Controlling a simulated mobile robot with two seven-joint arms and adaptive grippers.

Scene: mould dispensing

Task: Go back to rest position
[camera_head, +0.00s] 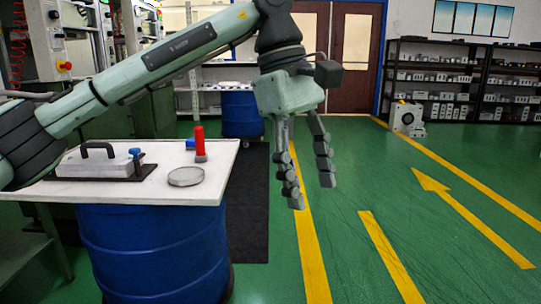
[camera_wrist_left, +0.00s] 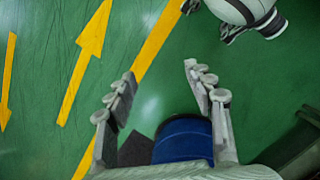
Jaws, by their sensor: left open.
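My left arm reaches in from the left in the head view, over the white table (camera_head: 140,192). My left gripper (camera_head: 312,192) hangs to the right of the table's edge with its fingers pointing down over the green floor. Its two fingers are apart, with nothing between them. In the left wrist view the same gripper (camera_wrist_left: 158,95) shows open and empty above the floor. My right gripper is not in the head view; a light arm-like part shows at the top right of the left wrist view, too unclear to name.
On the table are a white block with a black handle (camera_head: 98,165), a red bottle-like object (camera_head: 200,143) and a round dish (camera_head: 186,177). A blue drum (camera_head: 155,250) stands underneath. Another blue drum (camera_head: 241,114) and shelves (camera_head: 436,85) stand behind.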

